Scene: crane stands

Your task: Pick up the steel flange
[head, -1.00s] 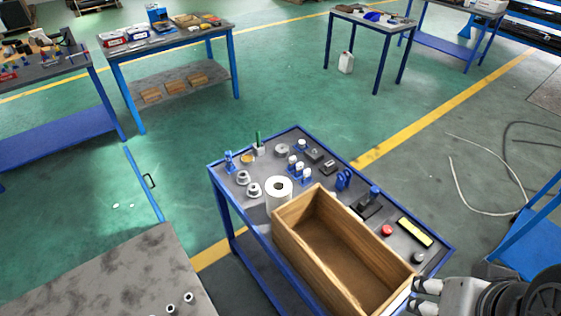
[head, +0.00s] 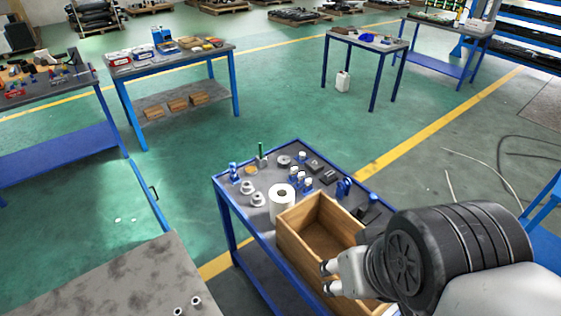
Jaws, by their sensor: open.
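Two silver stepped round parts that look like steel flanges, one (head: 247,188) and another (head: 258,199), stand near the left edge of the blue cart's dark top (head: 226,181). A flat grey round part (head: 284,161) lies further back; I cannot tell which of these round parts is the one named. My gripper (head: 327,278) is open and appears empty. It shows over the wooden box (head: 295,255), to the right of and nearer than the silver round parts. My arm hides the cart's right end.
A white roll (head: 282,207) stands between the silver parts and the box. A green-topped item (head: 261,156), small blue-and-white items (head: 300,178) and a blue clamp-like item (head: 344,187) share the cart. A grey table (head: 120,285) stands at front left.

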